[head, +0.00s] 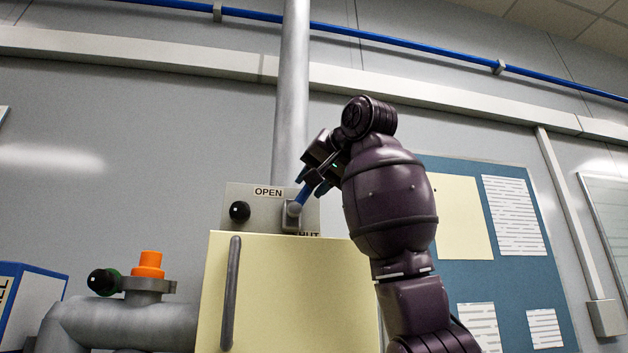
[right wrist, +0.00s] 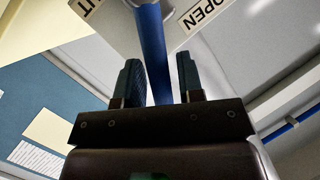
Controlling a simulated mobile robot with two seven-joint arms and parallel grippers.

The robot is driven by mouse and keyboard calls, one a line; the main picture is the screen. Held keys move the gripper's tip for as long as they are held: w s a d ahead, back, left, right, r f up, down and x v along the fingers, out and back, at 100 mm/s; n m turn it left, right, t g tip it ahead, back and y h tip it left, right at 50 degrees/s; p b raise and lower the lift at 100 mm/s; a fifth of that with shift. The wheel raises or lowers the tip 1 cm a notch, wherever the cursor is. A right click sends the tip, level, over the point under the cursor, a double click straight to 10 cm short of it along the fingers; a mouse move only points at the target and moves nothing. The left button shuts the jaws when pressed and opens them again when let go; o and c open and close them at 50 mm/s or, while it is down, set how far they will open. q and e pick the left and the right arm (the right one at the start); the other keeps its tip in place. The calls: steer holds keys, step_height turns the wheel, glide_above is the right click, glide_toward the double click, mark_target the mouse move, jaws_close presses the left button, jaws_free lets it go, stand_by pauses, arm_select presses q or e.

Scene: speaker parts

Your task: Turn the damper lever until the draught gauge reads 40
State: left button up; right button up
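The damper lever (head: 302,195) is a blue bar on a grey panel (head: 262,194) around the metal duct. It slants up and right from a grey hub (head: 291,217), between an "OPEN" label and a partly hidden "SHUT" label. My right gripper (head: 318,178) is at the lever's upper end. In the right wrist view the lever (right wrist: 153,45) runs between the two fingers of this gripper (right wrist: 160,82), with a narrow gap showing beside the right-hand finger. A black round part (head: 239,211) with a white mark sits left of the lever. I see no readable gauge. My left gripper is out of view.
A cream cabinet (head: 290,290) with a long grey handle (head: 231,293) stands below the panel. Left of it are grey pipework (head: 120,322), an orange cap (head: 149,262) and a black-and-green knob (head: 104,281). A blue notice board (head: 535,265) hangs behind my right arm.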

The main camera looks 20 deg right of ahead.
steer(key=shift+o, duration=0.6)
arm_select(q)
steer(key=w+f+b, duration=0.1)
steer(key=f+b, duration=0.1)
steer(key=b, duration=0.1)
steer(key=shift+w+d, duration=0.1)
arm_select(e)
steer(key=v, duration=1)
steer(key=shift+s, duration=0.4)
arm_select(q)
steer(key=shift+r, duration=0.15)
